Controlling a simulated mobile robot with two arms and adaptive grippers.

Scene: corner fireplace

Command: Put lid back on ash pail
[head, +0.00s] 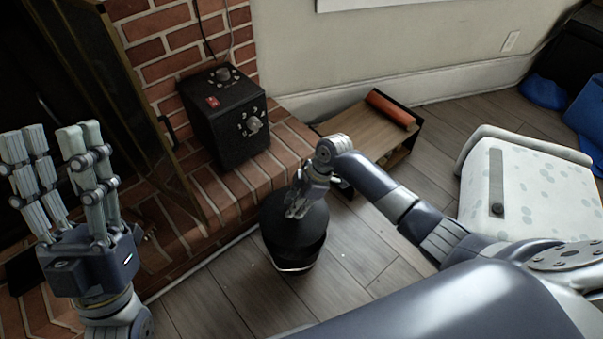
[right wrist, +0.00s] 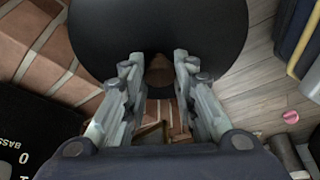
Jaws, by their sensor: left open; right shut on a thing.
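The black ash pail (head: 292,262) stands on the wood floor just in front of the brick hearth. Its dark lid (head: 306,221) is over its top, and I cannot tell whether the lid is seated or slightly above the rim. My right gripper (head: 297,207) is shut on the lid from above. In the right wrist view the lid (right wrist: 150,25) is a large dark disc, with a brown knob (right wrist: 159,70) between the fingers (right wrist: 158,75). My left gripper (head: 55,140) is open and empty at the far left, in front of the fireplace.
A black box with knobs (head: 228,135) sits on the brick hearth (head: 240,177) behind the pail. A low wooden shelf (head: 352,128) with an orange roll (head: 390,108) is behind right. Floor before the pail is clear.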

